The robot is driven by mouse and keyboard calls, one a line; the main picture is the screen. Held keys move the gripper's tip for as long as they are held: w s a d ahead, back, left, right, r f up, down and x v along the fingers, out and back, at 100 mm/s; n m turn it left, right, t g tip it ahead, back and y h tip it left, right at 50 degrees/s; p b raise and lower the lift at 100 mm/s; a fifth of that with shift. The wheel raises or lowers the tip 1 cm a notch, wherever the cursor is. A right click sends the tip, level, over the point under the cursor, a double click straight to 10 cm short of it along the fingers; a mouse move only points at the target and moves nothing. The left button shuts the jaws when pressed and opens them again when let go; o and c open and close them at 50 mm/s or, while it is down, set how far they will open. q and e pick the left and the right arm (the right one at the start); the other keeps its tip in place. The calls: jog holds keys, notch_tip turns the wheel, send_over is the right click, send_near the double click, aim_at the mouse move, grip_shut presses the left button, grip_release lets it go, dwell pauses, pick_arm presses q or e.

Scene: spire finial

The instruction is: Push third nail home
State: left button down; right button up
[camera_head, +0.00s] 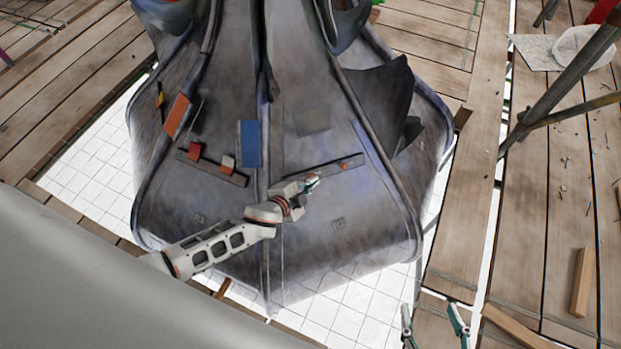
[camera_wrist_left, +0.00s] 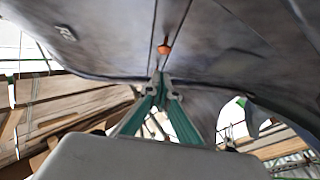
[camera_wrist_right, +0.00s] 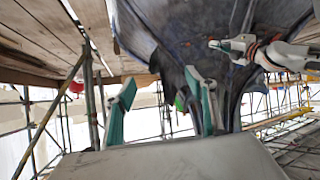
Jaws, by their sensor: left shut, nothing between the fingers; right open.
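A small orange nail head (camera_head: 345,166) sits on a dark strip (camera_head: 325,169) on the right face of the grey spire. In the left wrist view the orange nail head (camera_wrist_left: 165,47) stands just beyond the fingertips, apart from them. My left gripper (camera_head: 312,182) is shut and empty, close below the strip and left of that nail; its tips also show in the left wrist view (camera_wrist_left: 160,82). My right gripper (camera_head: 435,322) is open and empty, low at the right, away from the spire. How far the nail is sunk I cannot tell.
Red blocks (camera_head: 195,151) sit on another strip (camera_head: 210,168) on the left face. An orange patch (camera_head: 177,115) and a blue patch (camera_head: 250,143) are above. Plank decking (camera_head: 521,230), scaffold poles (camera_head: 565,85) and loose wood (camera_head: 581,282) lie to the right.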

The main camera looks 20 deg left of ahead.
pick_arm(q)
jog(key=shift+w+a+f+b, duration=0.25)
jog(key=shift+w+a+f, duration=0.2)
jog(key=shift+f, duration=0.15)
jog(key=shift+w+a+f+b, duration=0.3)
jog(key=shift+a+f, duration=0.15)
jog(key=shift+f, duration=0.15)
pick_arm(e)
jog(key=shift+w+a+r+m+t, duration=0.3)
jog(key=shift+w+a+r+t, duration=0.1)
jog(key=shift+w+a+r, duration=0.4)
jog(key=shift+s+a, duration=0.1)
jog(key=shift+s, duration=0.05)
